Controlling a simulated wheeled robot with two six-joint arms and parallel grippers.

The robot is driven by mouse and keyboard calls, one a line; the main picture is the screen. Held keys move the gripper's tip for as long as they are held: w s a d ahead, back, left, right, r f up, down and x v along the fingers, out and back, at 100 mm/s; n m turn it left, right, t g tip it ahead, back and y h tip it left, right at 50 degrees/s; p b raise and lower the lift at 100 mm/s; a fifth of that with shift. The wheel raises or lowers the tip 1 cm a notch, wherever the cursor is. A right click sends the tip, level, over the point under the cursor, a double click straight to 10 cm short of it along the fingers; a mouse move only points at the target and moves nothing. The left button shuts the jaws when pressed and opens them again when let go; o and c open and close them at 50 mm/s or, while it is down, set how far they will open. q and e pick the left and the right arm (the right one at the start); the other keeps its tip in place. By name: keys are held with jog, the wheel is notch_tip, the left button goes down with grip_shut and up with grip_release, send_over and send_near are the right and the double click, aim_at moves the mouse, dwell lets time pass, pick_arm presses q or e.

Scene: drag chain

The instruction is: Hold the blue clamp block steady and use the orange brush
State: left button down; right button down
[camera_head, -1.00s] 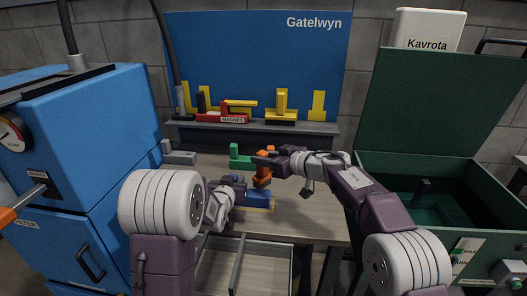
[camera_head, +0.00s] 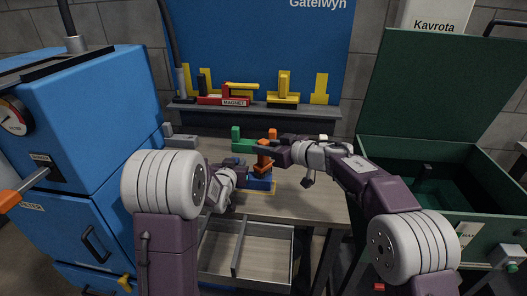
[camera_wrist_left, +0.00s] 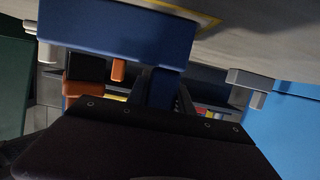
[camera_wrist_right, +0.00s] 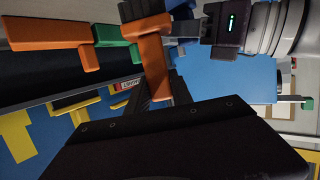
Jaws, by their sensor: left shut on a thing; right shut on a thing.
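The blue clamp block (camera_head: 259,183) stands on the worktop near its middle; its wide blue body also shows in the left wrist view (camera_wrist_left: 115,35). My left gripper (camera_head: 239,172) is shut on the block's narrow blue part from the left. The orange brush (camera_head: 263,160) is upright at the block, partly hidden by my grippers. My right gripper (camera_head: 272,150) is shut on the brush from the right. In the right wrist view the brush's orange body (camera_wrist_right: 152,62) rises from the jaws to a dark end. I cannot tell whether the brush touches the block.
A green piece (camera_head: 237,139) and another orange piece (camera_head: 273,134) are just behind the grippers. A grey piece (camera_head: 181,140) lies at the back left. A rear shelf (camera_head: 300,111) holds red and yellow parts. A divided drawer (camera_head: 291,255) is open in front; a green case (camera_head: 440,165) stands right.

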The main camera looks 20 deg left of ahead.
jog(key=shift+w+a+r, duration=0.1)
jog(key=shift+w+a, duration=0.05)
jog(key=shift+w, duration=0.6)
jog(key=shift+s+d+f, duration=0.1)
jog(key=shift+s, duration=0.4)
jog(key=shift+s+d+f, duration=0.1)
jog(key=shift+s, duration=0.35)
jog(key=shift+w+a+r, duration=0.1)
jog(key=shift+w+r, duration=0.05)
jog(key=shift+w, duration=0.25)
jog(key=shift+w+a+r, duration=0.1)
jog(key=shift+w, duration=0.3)
jog(key=shift+s+d+f, duration=0.15)
jog(key=shift+s+f, duration=0.05)
jog(key=shift+s, duration=0.45)
jog(key=shift+s+d+f, duration=0.15)
jog(key=shift+s, duration=0.45)
jog(key=shift+w+a+r, duration=0.15)
jog(key=shift+w, duration=0.5)
jog(key=shift+w+a+r, duration=0.1)
jog(key=shift+w, duration=0.5)
jog(key=shift+w+r, duration=0.15)
jog(key=shift+r, duration=3.65)
